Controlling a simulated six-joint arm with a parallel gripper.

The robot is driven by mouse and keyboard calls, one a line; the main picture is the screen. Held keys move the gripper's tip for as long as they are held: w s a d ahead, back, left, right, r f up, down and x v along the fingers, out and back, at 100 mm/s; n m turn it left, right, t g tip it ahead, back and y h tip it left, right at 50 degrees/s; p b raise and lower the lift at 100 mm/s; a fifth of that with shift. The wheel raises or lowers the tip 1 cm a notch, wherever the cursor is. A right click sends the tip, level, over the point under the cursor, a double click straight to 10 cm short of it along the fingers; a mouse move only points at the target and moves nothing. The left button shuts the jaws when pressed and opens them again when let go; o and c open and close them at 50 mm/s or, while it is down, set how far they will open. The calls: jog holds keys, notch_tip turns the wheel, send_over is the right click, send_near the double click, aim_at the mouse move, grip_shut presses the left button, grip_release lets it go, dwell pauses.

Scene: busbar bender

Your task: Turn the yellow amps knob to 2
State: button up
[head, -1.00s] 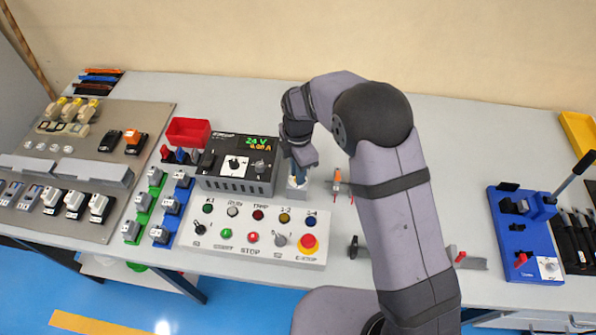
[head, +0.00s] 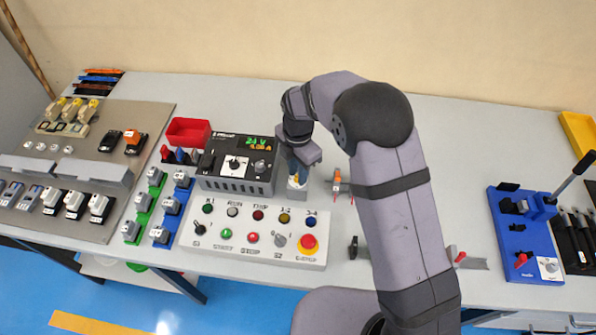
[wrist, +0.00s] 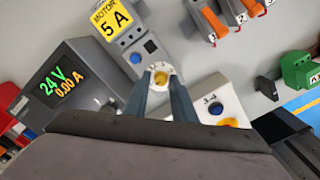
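The yellow amps knob (wrist: 161,79) sits on a pale round dial at the lower end of a grey motor unit (wrist: 133,50). The unit's yellow label reads MOTOR 5 A. In the wrist view my gripper (wrist: 161,85) is open, with one finger to each side of the knob and a visible gap between them. Whether the tips touch the knob I cannot tell. The dial's marks are too small to read.
A black power supply (head: 237,165) reading 24 V stands close left. A white control panel (head: 255,233) with buttons and a red emergency stop lies in front. Orange-handled parts (head: 337,180) stand to the right. A blue bender (head: 522,240) is far right.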

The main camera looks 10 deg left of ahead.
jog(key=shift+o, duration=0.7)
jog(key=shift+r+b, duration=1)
jog(key=shift+r, duration=2.65)
jog(key=shift+d, duration=0.1)
jog(key=s+d+r+m, duration=0.1)
jog(key=s+d+m, duration=0.6)
jog(key=d+m, duration=0.6)
jog(key=s+d+f+m, duration=0.2)
jog(key=s+d+m, duration=0.7)
jog(key=s+m, duration=0.4)
jog(key=shift+m, duration=0.6)
jog(key=shift+w, duration=0.1)
